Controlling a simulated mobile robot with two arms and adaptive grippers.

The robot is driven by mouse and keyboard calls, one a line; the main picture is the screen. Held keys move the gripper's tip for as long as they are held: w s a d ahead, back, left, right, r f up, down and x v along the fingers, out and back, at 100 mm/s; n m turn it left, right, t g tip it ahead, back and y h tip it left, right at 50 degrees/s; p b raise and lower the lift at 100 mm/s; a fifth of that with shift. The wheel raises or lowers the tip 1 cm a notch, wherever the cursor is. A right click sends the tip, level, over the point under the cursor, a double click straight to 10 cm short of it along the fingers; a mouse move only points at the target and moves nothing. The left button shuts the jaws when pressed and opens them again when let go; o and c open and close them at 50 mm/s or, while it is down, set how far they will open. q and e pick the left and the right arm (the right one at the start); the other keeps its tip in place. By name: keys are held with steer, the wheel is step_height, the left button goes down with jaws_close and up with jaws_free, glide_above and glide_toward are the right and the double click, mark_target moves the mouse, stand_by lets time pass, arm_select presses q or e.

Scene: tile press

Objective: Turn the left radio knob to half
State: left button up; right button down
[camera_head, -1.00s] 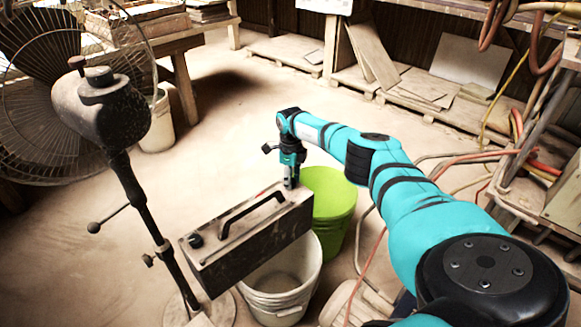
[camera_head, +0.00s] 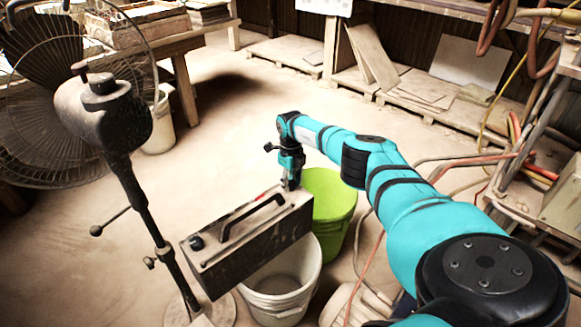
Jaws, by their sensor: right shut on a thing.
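The radio (camera_head: 255,245) is a dusty dark box with a black carrying handle (camera_head: 250,215) on top, held above a white bucket. A round black knob (camera_head: 196,242) stands on the left end of its top, with no gripper at it. My right gripper (camera_head: 290,184) reaches down from above at the right end of the radio's top. It is shut on a small part there, apparently the other knob, which the fingers hide. Neither knob's setting can be read. My left gripper is not in view.
A white bucket (camera_head: 283,290) and a lime-green bucket (camera_head: 335,222) stand below and behind the radio. A fan (camera_head: 40,100) on a dark stand (camera_head: 142,205) is at the left. Hoses and a cluttered bench are at the right. The floor behind is clear.

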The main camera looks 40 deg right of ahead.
mark_target(291, 183)
steer(key=c, duration=0.9)
jaws_free()
steer(key=shift+c, duration=0.2)
steer(key=shift+r, duration=0.1)
step_height(291, 183, up, 12)
